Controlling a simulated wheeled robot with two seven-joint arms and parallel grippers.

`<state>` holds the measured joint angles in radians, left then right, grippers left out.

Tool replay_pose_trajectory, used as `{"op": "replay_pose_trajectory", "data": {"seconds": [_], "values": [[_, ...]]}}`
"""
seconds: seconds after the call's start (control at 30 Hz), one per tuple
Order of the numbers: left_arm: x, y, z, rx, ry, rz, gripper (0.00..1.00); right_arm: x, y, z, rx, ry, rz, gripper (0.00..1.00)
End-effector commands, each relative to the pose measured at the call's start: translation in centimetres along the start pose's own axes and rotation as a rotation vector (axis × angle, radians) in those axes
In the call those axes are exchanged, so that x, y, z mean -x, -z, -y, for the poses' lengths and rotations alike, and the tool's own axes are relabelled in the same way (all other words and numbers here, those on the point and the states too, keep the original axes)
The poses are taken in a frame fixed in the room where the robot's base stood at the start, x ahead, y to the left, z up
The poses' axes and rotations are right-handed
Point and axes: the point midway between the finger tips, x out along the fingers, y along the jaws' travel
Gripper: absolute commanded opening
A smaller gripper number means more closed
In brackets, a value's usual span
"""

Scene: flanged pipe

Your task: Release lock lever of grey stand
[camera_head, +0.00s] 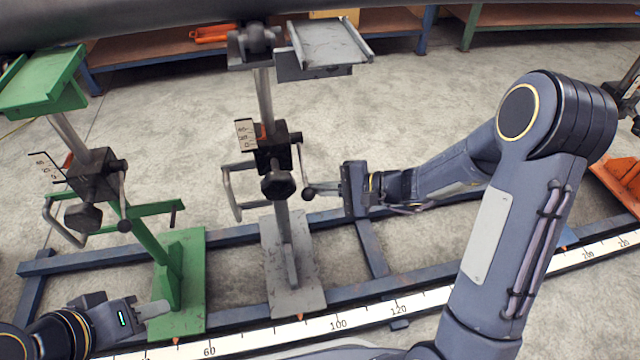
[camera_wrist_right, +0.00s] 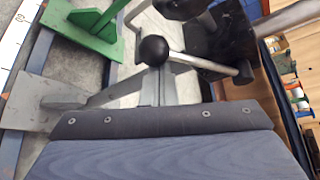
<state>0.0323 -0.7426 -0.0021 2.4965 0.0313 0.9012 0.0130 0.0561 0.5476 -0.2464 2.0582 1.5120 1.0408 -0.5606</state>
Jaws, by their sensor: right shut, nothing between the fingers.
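The grey stand (camera_head: 292,282) stands upright in the middle of the head view, with a black clamp block (camera_head: 272,155) on its post. Its lock lever is a thin metal rod hanging down from the block's right side to a black ball knob (camera_head: 309,191). In the right wrist view the ball knob (camera_wrist_right: 153,50) is just beyond the gripper's dark edge, its rod running right to the block. My right gripper (camera_head: 345,189) is shut and empty, right of the knob; whether they touch is unclear. My left gripper (camera_head: 152,310) is low at the left, its opening unclear.
A green stand (camera_head: 180,285) stands to the left with its own clamp and handle. A large pipe (camera_head: 180,18) crosses the top above the stands. Blue rails (camera_head: 375,250) and a white scale strip (camera_head: 370,312) run along the floor. An orange stand (camera_head: 615,180) is at far right.

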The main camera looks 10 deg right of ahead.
Motion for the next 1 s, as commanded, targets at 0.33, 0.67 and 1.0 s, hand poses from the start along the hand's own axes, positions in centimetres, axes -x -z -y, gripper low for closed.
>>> {"op": "replay_pose_trajectory", "data": {"seconds": [0.33,0.67,1.0], "values": [[5.9,3.0,-2.7,0.000,0.000,0.000,0.36,1.6,-2.8,2.6,-0.194,-0.116,0.003,0.00],[12.8,6.5,-5.9,0.000,0.000,0.000,0.36,2.9,-5.0,5.4,-0.464,-0.277,0.004,0.00],[17.5,8.8,-8.0,0.000,0.000,0.000,0.36,3.3,-5.9,7.8,-0.695,-0.414,0.005,0.00]]}}
